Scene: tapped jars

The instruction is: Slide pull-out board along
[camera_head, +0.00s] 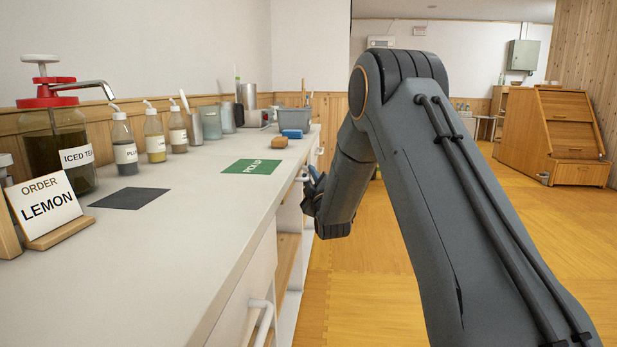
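My gripper (312,192) is at the counter's front edge, around the middle of the picture. My own arm hides part of it, and its fingers are too small and dark to tell whether they are open or shut. A pale handle (303,178) shows right beside the fingers; I cannot tell whether they touch it. The pull-out board cannot be clearly made out; the counter's front there is seen at a steep angle. Another white bar handle (262,318) stands out from the near front panel (246,300), clear of my gripper.
The white counter (200,225) carries an iced tea jar (55,135), an order sign reading LEMON (45,207), several bottles, a dark mat (130,198) and a green PICK UP mat (251,167). Open shelves are below. The wooden floor (370,290) is clear right of the counter.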

